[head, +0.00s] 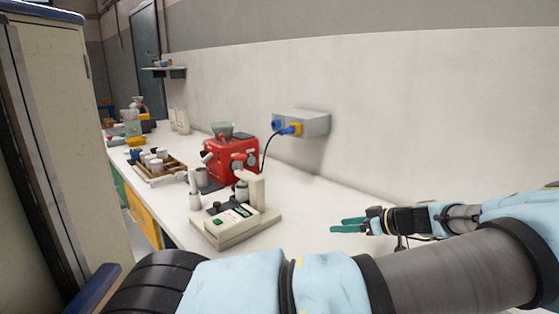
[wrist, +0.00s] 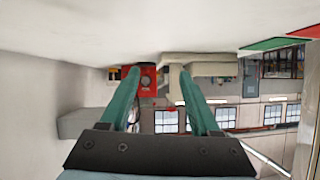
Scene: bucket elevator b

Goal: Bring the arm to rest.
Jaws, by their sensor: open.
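My gripper (head: 337,225) is over the right part of the white counter in the head view, with its teal fingers pointing left. The two fingers are parted and nothing is between them. The wrist view shows the same open gripper (wrist: 158,76) with an upside-down outlook on the room. My arm reaches in from the right edge of the head view and is bent, with its light blue links low in front. Whether the fingers clear the counter by much is hard to tell.
A beige instrument (head: 235,222) stands on the counter (head: 300,200) left of my gripper, apart from it. Behind it is a red machine (head: 231,158). A wooden tray (head: 172,172) with cups is farther left. A grey socket box (head: 302,123) is on the wall. A cabinet (head: 75,130) stands left.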

